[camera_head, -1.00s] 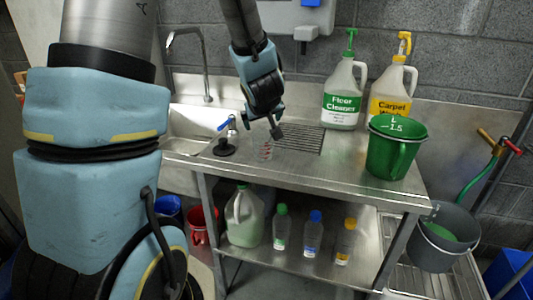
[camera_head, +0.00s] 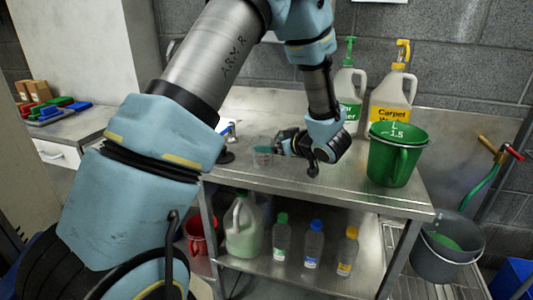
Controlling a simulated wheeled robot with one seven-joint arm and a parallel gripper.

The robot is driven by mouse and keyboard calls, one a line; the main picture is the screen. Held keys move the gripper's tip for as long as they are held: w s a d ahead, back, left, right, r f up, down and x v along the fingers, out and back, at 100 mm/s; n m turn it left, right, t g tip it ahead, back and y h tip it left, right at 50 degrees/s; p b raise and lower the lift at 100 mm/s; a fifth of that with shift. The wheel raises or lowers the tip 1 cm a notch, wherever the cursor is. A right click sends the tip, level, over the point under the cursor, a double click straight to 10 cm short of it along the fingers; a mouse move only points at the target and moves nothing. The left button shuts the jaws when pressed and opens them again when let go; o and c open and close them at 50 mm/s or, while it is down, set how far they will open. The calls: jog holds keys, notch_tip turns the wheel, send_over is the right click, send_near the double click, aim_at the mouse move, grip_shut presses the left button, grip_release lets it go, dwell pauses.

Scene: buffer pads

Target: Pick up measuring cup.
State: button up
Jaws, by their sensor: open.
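The measuring cup (camera_head: 263,157) is small and clear with red markings. It stands upright on the steel counter (camera_head: 345,178), near its front left part. My gripper (camera_head: 279,146) is low over the counter, just to the right of the cup, with its fingers pointing left towards it. The gripper is open. Its fingertips are small and partly hidden, so I cannot tell whether they touch the cup or reach around it.
Floor cleaner (camera_head: 349,95) and carpet cleaner (camera_head: 391,92) jugs stand behind. A black-based tool with a blue handle (camera_head: 226,156) is left of the cup. Several bottles stand on the lower shelf (camera_head: 293,268).

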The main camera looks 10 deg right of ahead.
aim_at(264, 144)
jog(key=shift+p+x, duration=0.95)
jog(key=shift+x, duration=1.75)
jog(key=c, duration=1.2)
notch_tip(264, 144, up, 10)
jog(key=shift+s+b, duration=0.2)
jog(key=shift+b, duration=0.2)
